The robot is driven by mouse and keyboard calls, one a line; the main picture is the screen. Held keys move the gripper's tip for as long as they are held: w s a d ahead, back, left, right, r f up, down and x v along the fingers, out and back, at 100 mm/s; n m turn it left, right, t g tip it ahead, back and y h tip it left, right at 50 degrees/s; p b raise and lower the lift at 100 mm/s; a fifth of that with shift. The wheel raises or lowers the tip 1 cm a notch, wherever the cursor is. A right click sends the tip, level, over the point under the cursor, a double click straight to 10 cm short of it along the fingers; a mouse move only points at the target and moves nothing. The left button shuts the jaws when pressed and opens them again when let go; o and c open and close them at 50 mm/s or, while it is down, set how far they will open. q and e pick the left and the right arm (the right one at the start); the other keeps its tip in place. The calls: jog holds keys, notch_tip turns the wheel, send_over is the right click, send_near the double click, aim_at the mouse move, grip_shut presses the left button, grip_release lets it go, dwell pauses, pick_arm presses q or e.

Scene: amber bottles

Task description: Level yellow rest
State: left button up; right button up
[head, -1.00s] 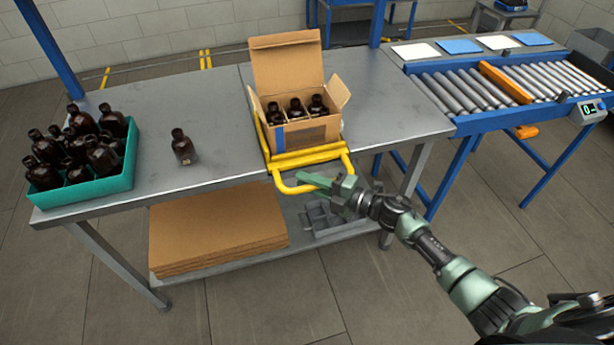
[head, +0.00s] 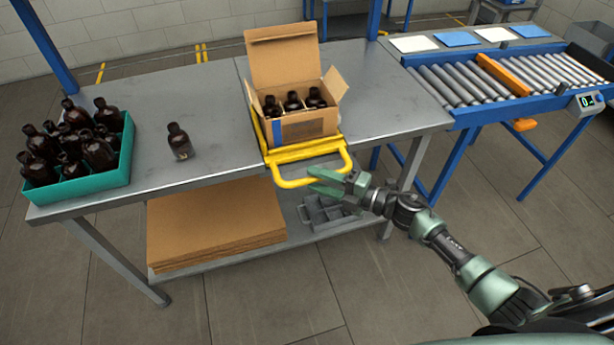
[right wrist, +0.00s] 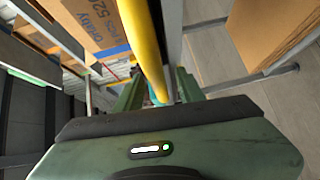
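The yellow rest (head: 305,151) sits at the table's front edge, its looped handle (head: 296,183) reaching out past the edge. An open cardboard carton (head: 306,127) stands on it, looking tilted, with several amber bottles (head: 293,101) inside. My right gripper (head: 312,181) is at the handle's front bar, its green fingers spread apart. In the right wrist view the yellow bar (right wrist: 146,45) runs down between the two fingers (right wrist: 160,92). I cannot tell whether they touch it. My left gripper is not in view.
A teal crate (head: 100,188) of amber bottles stands at the table's left, with a single bottle (head: 180,141) beside it. Flat cardboard (head: 215,225) and a grey divider (head: 325,212) lie on the lower shelf. A roller conveyor (head: 460,92) stands at right.

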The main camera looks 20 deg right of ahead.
jog(key=v, duration=0.4)
jog(key=shift+d, duration=0.1)
dwell(0.4)
